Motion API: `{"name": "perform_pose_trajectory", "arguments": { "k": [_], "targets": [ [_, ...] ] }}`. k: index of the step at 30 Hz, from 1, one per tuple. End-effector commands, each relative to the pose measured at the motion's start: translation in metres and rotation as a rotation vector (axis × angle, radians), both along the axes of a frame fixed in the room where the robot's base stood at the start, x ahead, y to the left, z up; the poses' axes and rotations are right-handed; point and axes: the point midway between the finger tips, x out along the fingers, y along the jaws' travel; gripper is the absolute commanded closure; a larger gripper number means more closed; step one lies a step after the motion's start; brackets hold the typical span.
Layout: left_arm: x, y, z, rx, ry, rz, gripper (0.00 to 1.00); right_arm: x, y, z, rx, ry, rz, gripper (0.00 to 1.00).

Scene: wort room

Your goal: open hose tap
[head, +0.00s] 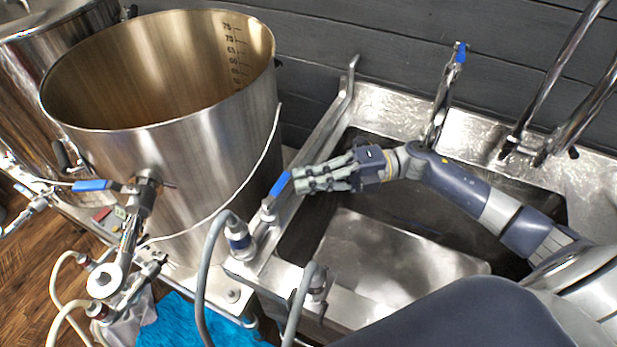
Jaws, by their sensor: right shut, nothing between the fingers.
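The hose tap (268,208) stands on the left rim of the sink, with its blue lever (280,184) pointing up and slightly right. A grey hose with a blue-ringed fitting (238,236) is beside it. My right gripper (298,181) reaches in from the right over the sink. Its fingers are shut and empty, and their tips are just right of the blue lever. I cannot tell whether they touch it. My left gripper is not in view.
A large steel pot (190,170) with a blue-handled valve (92,185) stands left of the tap. The sink (400,255) lies below my right arm. A faucet with a blue tip (460,54) rises at the back. A blue cloth (190,325) is at the bottom.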

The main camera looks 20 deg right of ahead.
Motion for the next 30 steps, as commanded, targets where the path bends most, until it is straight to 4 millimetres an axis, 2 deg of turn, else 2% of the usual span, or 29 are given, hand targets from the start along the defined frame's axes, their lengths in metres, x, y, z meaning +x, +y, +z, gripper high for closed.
{"name": "perform_pose_trajectory", "arguments": {
  "k": [5,12,18,30],
  "targets": [
    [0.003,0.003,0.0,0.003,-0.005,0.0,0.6,-0.001,-0.009,0.0,0.0,0.001,-0.002,1.0],
    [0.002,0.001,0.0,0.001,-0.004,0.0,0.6,-0.009,-0.049,-0.001,-0.002,0.002,-0.003,1.0],
    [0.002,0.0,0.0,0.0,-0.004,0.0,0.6,-0.013,-0.071,-0.001,0.0,0.001,-0.002,1.0],
    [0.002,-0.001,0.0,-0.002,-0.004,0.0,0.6,-0.014,-0.075,0.0,0.001,0.0,0.0,1.0]
  ]
}}
